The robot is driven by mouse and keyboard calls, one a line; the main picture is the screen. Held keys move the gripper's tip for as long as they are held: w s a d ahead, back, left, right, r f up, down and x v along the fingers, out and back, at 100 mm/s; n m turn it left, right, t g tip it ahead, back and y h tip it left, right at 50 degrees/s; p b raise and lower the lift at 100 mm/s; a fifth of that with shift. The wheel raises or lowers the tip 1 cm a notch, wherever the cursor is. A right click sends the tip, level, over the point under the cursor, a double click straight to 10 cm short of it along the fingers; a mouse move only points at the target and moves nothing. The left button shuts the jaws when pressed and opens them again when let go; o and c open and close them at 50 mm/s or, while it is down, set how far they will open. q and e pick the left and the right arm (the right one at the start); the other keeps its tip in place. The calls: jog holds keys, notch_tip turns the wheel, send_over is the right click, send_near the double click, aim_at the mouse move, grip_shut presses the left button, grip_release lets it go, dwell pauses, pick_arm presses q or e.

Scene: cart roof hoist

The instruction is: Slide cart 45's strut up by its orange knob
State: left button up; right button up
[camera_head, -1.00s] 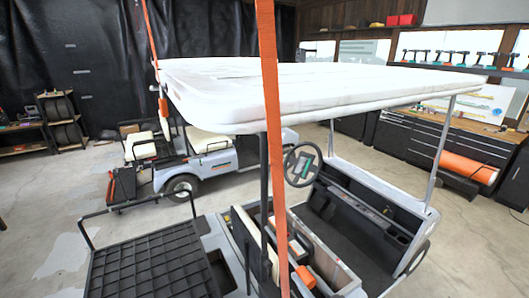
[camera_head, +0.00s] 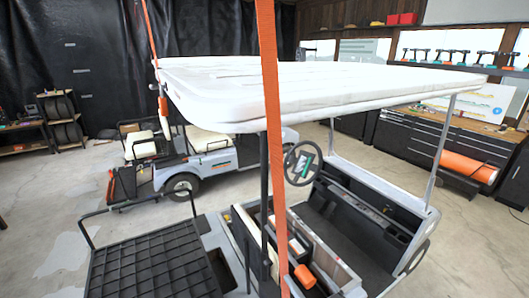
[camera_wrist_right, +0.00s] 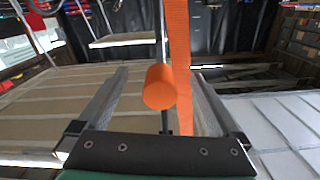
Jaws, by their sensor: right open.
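A white-roofed cart (camera_head: 330,95) stands in the middle of the head view, with a dark upright strut (camera_head: 264,190) under its near roof corner. An orange knob (camera_head: 304,278) shows low beside the orange strap (camera_head: 273,130). In the right wrist view an orange cylindrical knob (camera_wrist_right: 160,87) on a dark stem lies between the two grey fingers of my right gripper (camera_wrist_right: 160,74). The fingers are apart, with a gap on each side of the knob. I cannot make out the right gripper clearly in the head view. My left gripper is not in view. No cart number is readable.
A second light cart (camera_head: 205,155) stands behind on the left. The strap hangs in front of the near cart and also shows behind the knob in the right wrist view (camera_wrist_right: 181,50). A tool cabinet (camera_head: 430,145) stands at the back right. Bare floor lies on the left.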

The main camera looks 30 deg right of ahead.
jog(key=shift+s, duration=0.1)
jog(key=s+b, duration=0.1)
jog(key=s, duration=0.7)
jog(key=shift+s+d, duration=0.25)
jog(key=shift+s, duration=0.15)
